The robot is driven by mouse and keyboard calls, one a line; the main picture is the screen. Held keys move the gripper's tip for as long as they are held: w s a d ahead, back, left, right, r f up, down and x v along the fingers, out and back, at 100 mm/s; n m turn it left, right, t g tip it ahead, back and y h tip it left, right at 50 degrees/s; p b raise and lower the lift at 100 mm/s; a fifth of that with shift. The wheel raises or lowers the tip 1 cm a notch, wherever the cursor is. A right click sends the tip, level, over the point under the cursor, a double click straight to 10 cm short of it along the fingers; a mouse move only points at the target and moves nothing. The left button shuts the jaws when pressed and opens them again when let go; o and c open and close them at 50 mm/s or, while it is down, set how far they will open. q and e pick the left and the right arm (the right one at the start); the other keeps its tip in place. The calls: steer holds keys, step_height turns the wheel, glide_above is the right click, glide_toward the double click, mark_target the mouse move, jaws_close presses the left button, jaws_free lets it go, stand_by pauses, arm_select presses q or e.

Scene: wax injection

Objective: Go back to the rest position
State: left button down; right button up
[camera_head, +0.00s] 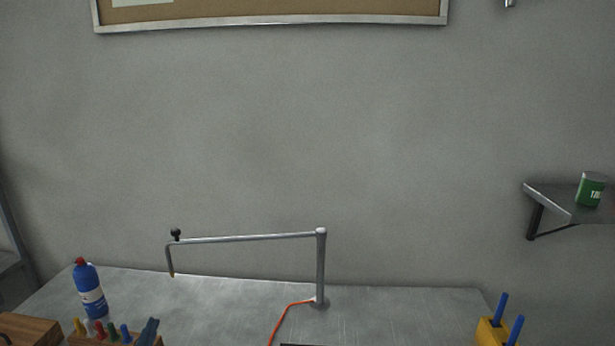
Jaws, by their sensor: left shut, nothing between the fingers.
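Neither of my grippers shows in the head view, and no part of my arms can be made out. The view takes in the back of a grey worktable (230,300) and the wall behind it. The front of the table is cut off by the lower edge of the picture.
A metal stand (320,265) with a long arm rises from the table, with an orange cable (283,318) at its base. A blue bottle (89,290) and a wooden tool block (120,339) stand left. A yellow holder (490,332) is right, below a wall shelf (565,205) with a green can (590,190).

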arm_select(q)
steer(key=s+f+n+g+y, duration=0.1)
steer(key=s+f+n+g, duration=0.1)
steer(key=s+f+g, duration=0.2)
steer(key=s+f+n+g+y, duration=0.1)
steer(key=s+f+n+g, duration=0.1)
steer(key=s+f+g, duration=0.2)
steer(key=s+f+n+g+y, duration=0.2)
steer(key=s+f+g, duration=0.2)
steer(key=s+f, duration=0.3)
steer(key=shift+s+a+f, duration=0.1)
steer(key=shift+s+f, duration=0.1)
steer(key=shift+s, duration=0.65)
steer(key=shift+s+a+f, duration=0.1)
steer(key=shift+s+f, duration=0.1)
steer(key=shift+s, duration=0.6)
steer(key=s+d+f+m+g+h, duration=0.1)
steer(key=s+d+f+g+h, duration=0.3)
steer(key=s, duration=0.8)
step_height(320, 180, down, 30)
steer(key=a+g+y+b, duration=0.1)
steer(key=g+b, duration=0.1)
steer(key=g, duration=0.1)
steer(key=s+a+f+b, duration=0.1)
steer(key=s+f+b, duration=0.1)
steer(key=s+f, duration=1.6)
step_height(320, 180, down, 5)
steer(key=shift+s+a+n+g, duration=0.3)
steer(key=shift+a+g, duration=0.05)
steer(key=shift+g, duration=0.05)
